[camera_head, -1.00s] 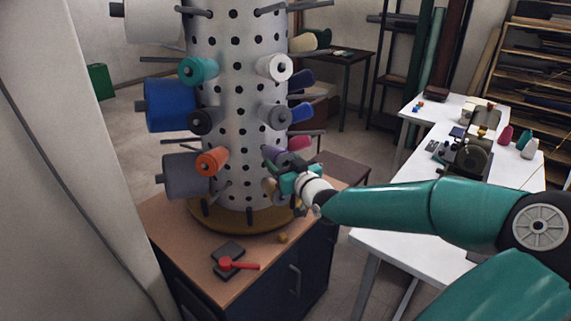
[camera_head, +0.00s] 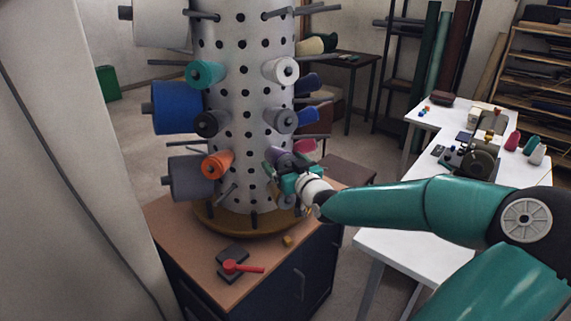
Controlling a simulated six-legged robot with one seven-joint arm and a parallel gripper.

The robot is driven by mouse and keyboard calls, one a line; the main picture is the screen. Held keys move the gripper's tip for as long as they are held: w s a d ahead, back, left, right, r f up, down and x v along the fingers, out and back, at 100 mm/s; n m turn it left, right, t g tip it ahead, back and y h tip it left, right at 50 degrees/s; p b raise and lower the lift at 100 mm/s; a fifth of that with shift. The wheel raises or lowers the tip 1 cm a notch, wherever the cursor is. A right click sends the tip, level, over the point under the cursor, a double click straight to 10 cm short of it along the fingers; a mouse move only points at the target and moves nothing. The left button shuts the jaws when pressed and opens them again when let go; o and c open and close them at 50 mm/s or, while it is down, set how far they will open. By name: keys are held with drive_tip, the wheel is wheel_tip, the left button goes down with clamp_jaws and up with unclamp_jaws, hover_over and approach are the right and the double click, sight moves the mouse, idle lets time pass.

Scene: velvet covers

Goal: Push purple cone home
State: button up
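The purple cone (camera_head: 279,155) sits low on the right side of the white perforated column (camera_head: 241,135), partly hidden by my gripper. My gripper (camera_head: 279,171) is at the cone's near side, with its green fingers around or beside it; I cannot tell whether they touch it. How wide the fingers are apart is too small to tell. The peg behind the cone and how far the cone sits along it are hidden.
Orange (camera_head: 217,164), black (camera_head: 208,123), teal (camera_head: 205,74), white (camera_head: 281,70) and grey (camera_head: 282,121) cones stick out of the column close by. A white table (camera_head: 400,245) stands right.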

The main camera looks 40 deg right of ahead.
drive_tip(key=shift+s, duration=0.1)
drive_tip(key=v, duration=1.3)
drive_tip(key=shift+s+a, duration=0.15)
drive_tip(key=shift+s, duration=0.1)
